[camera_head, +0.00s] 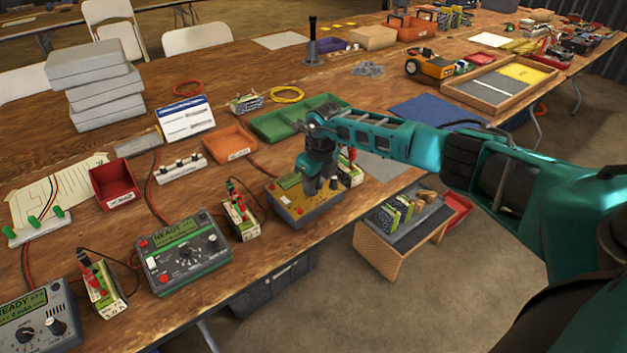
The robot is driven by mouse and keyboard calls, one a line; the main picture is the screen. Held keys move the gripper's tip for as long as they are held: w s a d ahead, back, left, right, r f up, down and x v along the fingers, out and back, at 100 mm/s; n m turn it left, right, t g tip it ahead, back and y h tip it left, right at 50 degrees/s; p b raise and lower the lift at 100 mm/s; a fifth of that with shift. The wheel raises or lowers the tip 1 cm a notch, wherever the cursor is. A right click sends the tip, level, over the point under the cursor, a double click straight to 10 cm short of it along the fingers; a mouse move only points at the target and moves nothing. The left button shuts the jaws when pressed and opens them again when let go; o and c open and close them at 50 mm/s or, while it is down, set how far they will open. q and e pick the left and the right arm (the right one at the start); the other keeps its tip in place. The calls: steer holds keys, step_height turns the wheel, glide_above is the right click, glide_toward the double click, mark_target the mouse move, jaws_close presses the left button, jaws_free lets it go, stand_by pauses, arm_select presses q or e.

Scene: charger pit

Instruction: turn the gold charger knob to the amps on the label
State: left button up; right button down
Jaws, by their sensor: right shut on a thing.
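The gold charger (289,218) sits near the table's front edge, with a small green display (289,181) at its back left and black knobs and red parts on its face. My right gripper (314,190) reaches down from above onto the charger's face and is shut on a knob there. The held knob is hidden by the fingers, so its setting cannot be read. A battery pack (352,172) with red plugs stands just right of the gold charger, partly behind my arm. Its label is too small to read. My left gripper is not in view.
A green charger (187,259) and a grey charger (40,318) stand to the left, with battery packs (240,218) between. A green tray (272,126) and an orange bin (230,145) lie behind. A low stand (390,262) with packs is beyond the table's front edge.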

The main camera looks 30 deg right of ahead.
mark_target(319, 200)
steer(key=shift+m, duration=0.5)
steer(key=c, duration=1)
jaws_free()
steer(key=r, duration=0.4)
steer(key=s+r, duration=0.1)
steer(key=r, duration=0.3)
steer(key=s+r+p, duration=0.1)
steer(key=r, duration=0.3)
steer(key=shift+s+d+r, duration=0.15)
steer(key=shift+r, duration=0.25)
steer(key=shift+f, duration=0.1)
